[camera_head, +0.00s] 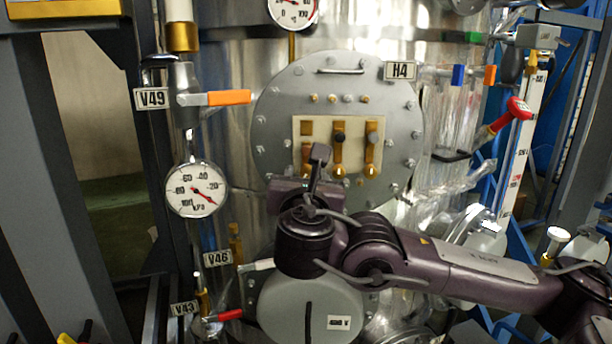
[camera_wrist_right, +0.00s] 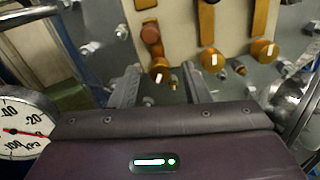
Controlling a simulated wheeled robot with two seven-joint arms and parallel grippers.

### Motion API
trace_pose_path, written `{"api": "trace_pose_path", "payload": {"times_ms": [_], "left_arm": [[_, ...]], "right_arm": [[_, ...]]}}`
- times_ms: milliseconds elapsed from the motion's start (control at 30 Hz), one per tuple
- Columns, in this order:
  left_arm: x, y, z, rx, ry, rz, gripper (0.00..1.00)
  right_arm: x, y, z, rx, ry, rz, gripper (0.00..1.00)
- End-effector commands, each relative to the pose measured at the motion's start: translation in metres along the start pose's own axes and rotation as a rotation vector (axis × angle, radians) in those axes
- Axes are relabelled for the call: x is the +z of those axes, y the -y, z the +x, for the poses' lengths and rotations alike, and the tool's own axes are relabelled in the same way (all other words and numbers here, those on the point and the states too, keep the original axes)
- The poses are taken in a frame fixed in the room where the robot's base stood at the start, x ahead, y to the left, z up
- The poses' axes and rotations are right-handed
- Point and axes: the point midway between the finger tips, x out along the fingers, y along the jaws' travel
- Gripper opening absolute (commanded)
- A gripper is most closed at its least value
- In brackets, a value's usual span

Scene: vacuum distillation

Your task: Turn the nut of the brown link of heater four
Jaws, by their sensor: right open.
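Heater four is the round grey flange (camera_head: 275,100) with the H4 label (camera_head: 400,70). Its cream panel (camera_head: 356,125) bears upright links with nuts at their lower ends. In the right wrist view the leftmost link, the brown link (camera_wrist_right: 152,40), is redder than the two golden ones. Its nut (camera_wrist_right: 160,68) is amber with a white mark. My right gripper (camera_head: 318,162) covers the lower part of this link in the head view. In the wrist view my right gripper (camera_wrist_right: 161,84) is open, its fingers either side of and below the nut. I cannot tell whether they touch it.
Golden links with nuts (camera_wrist_right: 212,58) (camera_wrist_right: 264,50) stand close to the right of the brown link. A pressure gauge (camera_head: 196,190) and the orange valve handle (camera_head: 229,98) are left of the flange. A grey round cover (camera_head: 285,305) sits below my arm.

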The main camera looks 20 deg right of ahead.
Motion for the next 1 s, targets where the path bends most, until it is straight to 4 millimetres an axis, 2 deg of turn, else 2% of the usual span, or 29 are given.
{"api": "trace_pose_path", "payload": {"times_ms": [100, 400, 433, 767, 1000], "left_arm": [[0.000, 0.000, 0.000, 0.000, -0.001, 0.000, 0.43], [-0.001, 0.000, 0.000, 0.000, -0.001, 0.000, 0.43], [-0.001, 0.000, 0.000, 0.000, -0.001, 0.000, 0.43], [0.000, 0.000, 0.008, 0.000, -0.001, 0.000, 0.43], [0.002, -0.001, 0.028, 0.000, -0.001, 0.000, 0.43]], "right_arm": [[0.000, 0.000, 0.000, 0.000, 0.000, 0.000, 0.41], [0.000, 0.000, 0.000, 0.000, 0.000, 0.001, 0.02], [0.000, 0.000, 0.000, 0.000, 0.000, 0.001, 0.00], [-0.003, 0.000, -0.001, 0.001, -0.001, 0.047, 0.00], [-0.006, 0.000, -0.001, 0.002, -0.002, 0.196, 0.00]]}}
